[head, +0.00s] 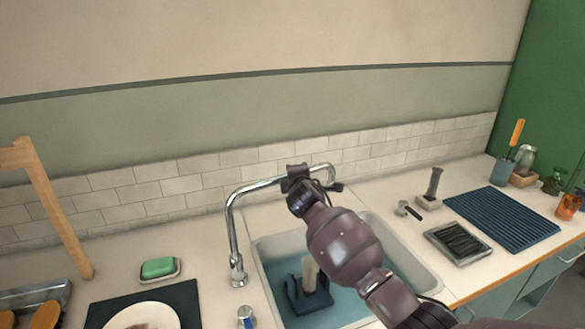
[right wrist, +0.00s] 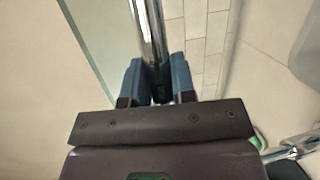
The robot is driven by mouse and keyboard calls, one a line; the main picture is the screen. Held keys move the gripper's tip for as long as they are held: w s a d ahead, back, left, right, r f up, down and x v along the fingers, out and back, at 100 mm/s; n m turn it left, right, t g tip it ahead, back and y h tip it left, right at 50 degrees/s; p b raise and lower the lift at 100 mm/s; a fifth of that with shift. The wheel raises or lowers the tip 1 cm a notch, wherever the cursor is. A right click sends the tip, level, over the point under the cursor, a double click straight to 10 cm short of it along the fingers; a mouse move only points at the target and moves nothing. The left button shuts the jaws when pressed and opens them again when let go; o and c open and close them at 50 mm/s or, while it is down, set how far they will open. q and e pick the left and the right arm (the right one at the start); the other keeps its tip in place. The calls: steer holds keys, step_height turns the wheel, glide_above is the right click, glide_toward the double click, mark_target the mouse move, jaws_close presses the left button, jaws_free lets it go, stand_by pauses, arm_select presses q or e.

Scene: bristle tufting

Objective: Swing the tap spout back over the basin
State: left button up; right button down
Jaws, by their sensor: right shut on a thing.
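The chrome tap (head: 237,268) stands on the counter at the left side of the basin. Its spout (head: 250,188) rises, bends and runs to the right, and its tip (head: 332,175) shows just past my gripper. The white-rimmed basin (head: 425,268) has a blue-green inside. My right gripper (head: 297,172) is shut on the spout. In the right wrist view the chrome tube (right wrist: 149,30) runs between the blue finger pads (right wrist: 156,82). In the head view the spout crosses above the basin's back edge; its exact depth is hard to tell. My left gripper is not in view.
A dark blue block with a pale post (head: 308,296) is in the basin, partly behind my right arm. A green sponge (head: 158,267) lies on a dish at left, near a wooden frame (head: 50,205). A ribbed blue mat (head: 505,218) and a black brush-like tray (head: 458,242) lie at right.

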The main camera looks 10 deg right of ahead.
steer(key=s+m+h, duration=0.2)
steer(key=s+h, duration=0.1)
steer(key=shift+s+d+f+g+p, duration=0.1)
steer(key=shift+s+d+g+p, duration=0.15)
steer(key=shift+d+g+p, duration=0.15)
steer(key=c, duration=1)
jaws_free()
steer(key=shift+s, duration=0.1)
steer(key=shift+o, duration=0.2)
steer(key=shift+s, duration=0.1)
steer(key=v, duration=1)
steer(key=shift+s, duration=0.3)
steer(key=shift+a, duration=0.1)
